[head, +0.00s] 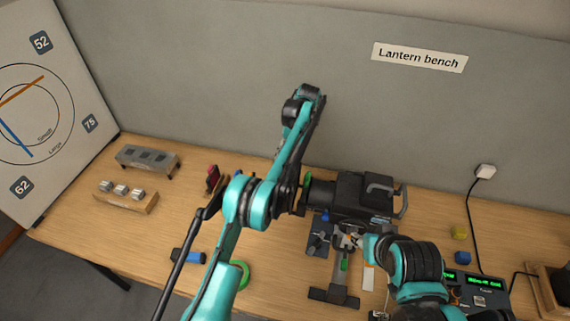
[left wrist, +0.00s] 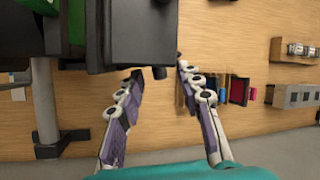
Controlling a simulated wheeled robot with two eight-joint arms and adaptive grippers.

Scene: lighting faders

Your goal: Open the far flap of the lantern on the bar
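The lantern (head: 350,193) is a black box with a grey handle on its right, held on an upright stand at the right of the bench. Its black body (left wrist: 140,35) fills the upper left of the left wrist view. My left gripper (left wrist: 160,70) is open, its fingertips apart beside the lantern's front end, with no object clearly between them. In the head view the left arm hides the gripper and much of the lantern's front, so I cannot make out the far flap. My right gripper (head: 354,240) is low by the stand under the lantern; its fingers are too small to read.
A grey slotted box (head: 147,158) and a wooden block with pale cubes (head: 126,195) stand at the left. A green ring (head: 238,273) lies at the front. A grey wall stands behind.

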